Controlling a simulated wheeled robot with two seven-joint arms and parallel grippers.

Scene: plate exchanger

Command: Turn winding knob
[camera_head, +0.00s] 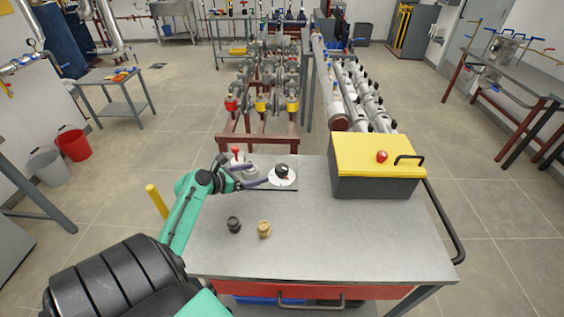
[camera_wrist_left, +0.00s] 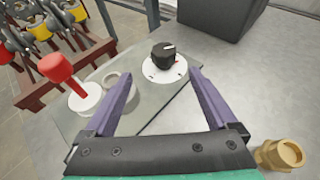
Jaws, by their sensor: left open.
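The winding knob (camera_head: 282,170) is a black knob with a white pointer mark on a round white dial (camera_head: 284,183), set on a grey plate at the far edge of the cart top. In the left wrist view the knob (camera_wrist_left: 163,54) stands beyond the fingertips, near the middle. My left gripper (camera_head: 257,174) is open, with its purple fingers pointing toward the knob from the left. In the left wrist view the gripper (camera_wrist_left: 162,82) is empty, and its fingers do not enclose the knob. My right gripper is not in view.
A red-handled lever (camera_wrist_left: 62,76) on a white base and a grey ring (camera_wrist_left: 118,84) stand beside the dial. A brass fitting (camera_head: 264,229) and a dark fitting (camera_head: 234,224) stand nearer. A yellow-lidded toolbox (camera_head: 375,155) is at right. The cart's front right is clear.

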